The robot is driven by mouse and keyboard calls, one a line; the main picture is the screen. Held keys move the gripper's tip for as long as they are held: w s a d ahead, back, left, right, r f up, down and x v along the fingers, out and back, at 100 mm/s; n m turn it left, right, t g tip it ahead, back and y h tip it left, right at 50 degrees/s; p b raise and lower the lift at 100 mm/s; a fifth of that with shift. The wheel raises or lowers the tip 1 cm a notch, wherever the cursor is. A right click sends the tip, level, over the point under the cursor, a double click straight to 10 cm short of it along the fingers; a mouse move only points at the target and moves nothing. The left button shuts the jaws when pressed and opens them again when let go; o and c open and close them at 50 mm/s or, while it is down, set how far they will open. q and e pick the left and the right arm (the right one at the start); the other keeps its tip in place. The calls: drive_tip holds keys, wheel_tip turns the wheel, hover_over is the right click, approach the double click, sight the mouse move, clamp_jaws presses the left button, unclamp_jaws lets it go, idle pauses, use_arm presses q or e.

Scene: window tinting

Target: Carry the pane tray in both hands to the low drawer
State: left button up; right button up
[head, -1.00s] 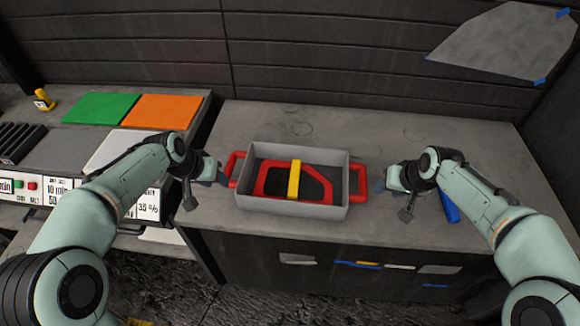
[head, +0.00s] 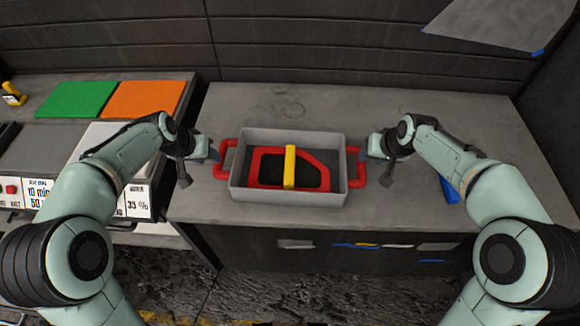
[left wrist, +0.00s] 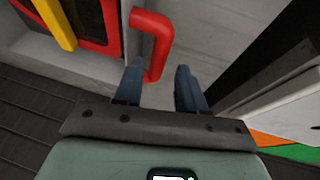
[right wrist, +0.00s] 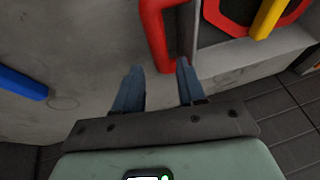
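The grey pane tray (head: 285,195) stands on the worktop, with a red handle at each end. A red-framed dark pane (head: 318,176) with a yellow bar (head: 290,167) across it lies inside. My left gripper (head: 214,157) is open at the left handle (head: 219,160); in the left wrist view this handle (left wrist: 150,35) reaches down beside the left finger. My right gripper (head: 366,157) is open at the right handle (head: 357,172); in the right wrist view that handle (right wrist: 153,30) ends between the fingertips. Neither gripper is closed on a handle. No open drawer shows.
The grey worktop (head: 290,103) is clear behind the tray. A blue object (head: 449,190) lies right of it. Green (head: 75,99) and orange (head: 144,98) sheets lie on the left bench. The dark cabinet front (head: 330,260) below bears tape scraps.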

sight(222, 164)
use_arm(q)
drive_tip(key=x, duration=1)
drive_tip(key=shift+f, duration=0.2)
use_arm(e)
drive_tip(key=x, duration=1)
drive_tip(key=shift+w+f, duration=0.1)
drive_tip(key=shift+f, duration=0.1)
use_arm(q)
drive_tip(key=shift+c, duration=0.3)
use_arm(e)
drive_tip(key=shift+c, duration=0.3)
use_arm(q)
clamp_jaws()
use_arm(e)
clamp_jaws()
use_arm(q)
drive_tip(key=shift+w, duration=0.1)
use_arm(e)
drive_tip(key=shift+r, duration=0.1)
use_arm(q)
drive_tip(key=shift+w+r, duration=0.1)
drive_tip(key=shift+r, duration=0.2)
use_arm(e)
drive_tip(key=shift+w+r, duration=0.15)
drive_tip(key=shift+r, duration=0.05)
